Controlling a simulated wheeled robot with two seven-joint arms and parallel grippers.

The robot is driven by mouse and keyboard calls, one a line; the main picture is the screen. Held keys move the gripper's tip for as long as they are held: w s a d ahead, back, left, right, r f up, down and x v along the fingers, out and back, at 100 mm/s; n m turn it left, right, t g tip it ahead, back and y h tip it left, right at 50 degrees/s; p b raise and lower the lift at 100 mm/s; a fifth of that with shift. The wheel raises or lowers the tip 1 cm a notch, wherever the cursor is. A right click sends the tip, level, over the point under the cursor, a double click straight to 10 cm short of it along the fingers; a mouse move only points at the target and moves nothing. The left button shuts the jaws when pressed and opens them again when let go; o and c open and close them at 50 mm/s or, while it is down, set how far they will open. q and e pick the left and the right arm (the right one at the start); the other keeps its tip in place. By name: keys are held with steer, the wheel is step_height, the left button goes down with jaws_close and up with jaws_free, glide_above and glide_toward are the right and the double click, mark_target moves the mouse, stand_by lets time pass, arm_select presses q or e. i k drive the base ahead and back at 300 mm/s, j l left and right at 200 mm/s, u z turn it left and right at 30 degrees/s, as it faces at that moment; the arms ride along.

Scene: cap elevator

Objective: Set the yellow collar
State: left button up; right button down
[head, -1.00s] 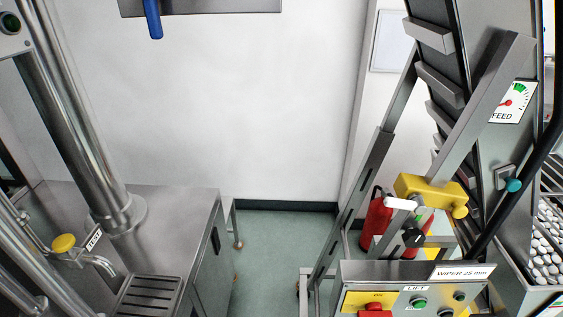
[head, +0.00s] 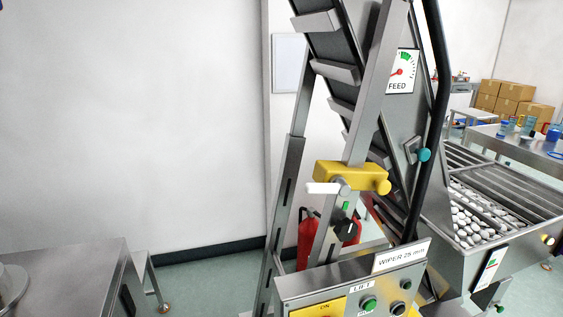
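The yellow collar (head: 340,175) sits around the slanted steel rail (head: 378,95) of the cap elevator in the head view. A white lever (head: 322,188) sticks out to the left from its front, and a rounded yellow knob (head: 382,187) is at its right end. Below it, a black knob (head: 347,231) and a small green mark (head: 346,206) show on the rail's lower part. A label reading "WIPER 25 mm" (head: 402,256) stands on the control box. Neither of my grippers shows in the view.
The control box (head: 345,297) with a green button under the "LIFT" label stands below the collar. A hopper of white caps (head: 475,215) is at right. A red extinguisher (head: 306,240) stands behind the frame. A steel table (head: 70,270) is at lower left. Floor shows between.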

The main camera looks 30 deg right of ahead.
mark_target(372, 177)
steer(key=z, duration=1.35)
